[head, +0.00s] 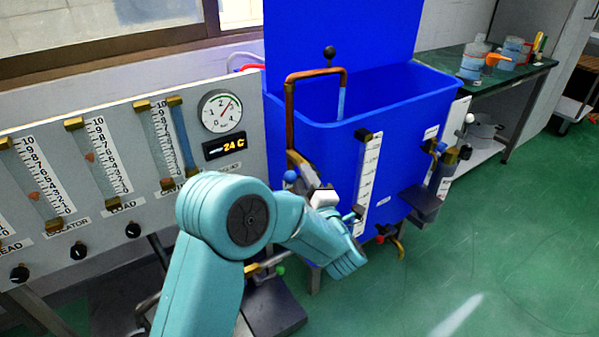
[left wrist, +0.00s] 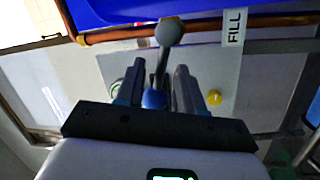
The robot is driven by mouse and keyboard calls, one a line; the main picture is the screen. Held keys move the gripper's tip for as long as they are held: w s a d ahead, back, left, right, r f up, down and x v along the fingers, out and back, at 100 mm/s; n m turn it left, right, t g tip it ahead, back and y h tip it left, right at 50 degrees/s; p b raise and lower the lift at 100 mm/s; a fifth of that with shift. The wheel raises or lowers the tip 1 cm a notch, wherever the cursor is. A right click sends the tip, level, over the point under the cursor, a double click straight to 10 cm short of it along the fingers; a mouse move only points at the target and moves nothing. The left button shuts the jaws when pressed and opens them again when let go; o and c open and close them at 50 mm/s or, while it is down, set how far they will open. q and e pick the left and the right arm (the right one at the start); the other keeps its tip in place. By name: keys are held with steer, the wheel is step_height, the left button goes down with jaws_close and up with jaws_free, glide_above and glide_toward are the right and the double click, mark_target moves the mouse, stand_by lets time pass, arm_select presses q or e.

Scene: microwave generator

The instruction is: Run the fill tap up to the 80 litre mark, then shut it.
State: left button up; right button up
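The blue tank (head: 400,100) stands mid-scene with a white level scale (head: 367,185) on its front; I cannot read its marks or water level. A copper fill pipe (head: 290,118) arches over the rim, and a light-blue stream (head: 341,103) hangs below its spout. In the left wrist view the fill tap (left wrist: 169,32) has a grey body by the copper pipe and a lever ending in a blue knob (left wrist: 154,98). My left gripper (left wrist: 157,80) has its fingers on either side of the lever and knob, apart. My right gripper is out of view.
A grey panel (head: 90,180) with flow tubes, a gauge (head: 222,111) and knobs stands left of the tank. A dark bracket (head: 422,204) juts from the tank's right side. A green-topped bench (head: 465,62) stands behind right. The green floor (head: 500,250) at right is clear.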

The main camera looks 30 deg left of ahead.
mark_target(298, 176)
arm_select(q)
steer(key=shift+x, duration=1.7)
steer(key=shift+d, duration=0.1)
jaws_close()
steer(key=f+n+b, duration=0.1)
steer(key=n+b, duration=0.1)
steer(key=b, duration=0.3)
steer(key=n+y+b, duration=0.1)
steer(key=b, duration=0.3)
steer(key=shift+s+f+n+b, duration=0.1)
steer(key=shift+f+n+b, duration=0.25)
steer(key=shift+f+n, duration=0.05)
steer(key=shift+r, duration=0.15)
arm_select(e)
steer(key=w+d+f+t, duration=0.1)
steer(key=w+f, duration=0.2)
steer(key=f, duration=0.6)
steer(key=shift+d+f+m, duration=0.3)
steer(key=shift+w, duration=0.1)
arm_select(q)
jaws_free()
